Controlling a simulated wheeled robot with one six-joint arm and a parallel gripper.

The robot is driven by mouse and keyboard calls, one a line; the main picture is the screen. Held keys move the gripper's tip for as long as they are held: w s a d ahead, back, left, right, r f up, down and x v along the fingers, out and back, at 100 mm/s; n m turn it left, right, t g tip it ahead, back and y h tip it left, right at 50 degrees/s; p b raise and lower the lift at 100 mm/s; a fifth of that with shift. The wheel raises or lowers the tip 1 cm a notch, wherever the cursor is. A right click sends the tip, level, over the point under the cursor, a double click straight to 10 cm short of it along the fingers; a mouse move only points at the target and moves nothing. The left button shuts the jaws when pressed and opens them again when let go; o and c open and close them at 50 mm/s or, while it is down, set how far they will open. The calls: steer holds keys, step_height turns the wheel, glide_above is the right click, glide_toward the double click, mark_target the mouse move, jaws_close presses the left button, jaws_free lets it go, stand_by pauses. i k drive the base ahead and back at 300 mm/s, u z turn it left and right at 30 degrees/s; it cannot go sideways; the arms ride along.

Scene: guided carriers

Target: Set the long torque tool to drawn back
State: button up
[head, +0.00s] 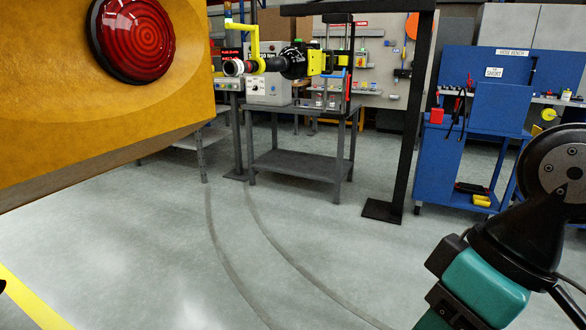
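The long torque tool (292,61) shows in the head view at upper centre, some way off, as a black, roughly horizontal body. My arm shows at lower right, away from the tool. My gripper's fingers are not in view.
A yellow body with a red round lamp (137,38) juts in at upper left. A grey table (295,165) stands below the tool, with a black post and foot (383,210) to its right. Blue workbenches (448,165) stand at right. The floor in front is clear.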

mark_target(298, 60)
steer(key=z, duration=0.05)
steer(key=i, duration=2.2)
steer(key=z, duration=0.45)
steer(key=i, duration=1.8)
steer(key=z, duration=0.2)
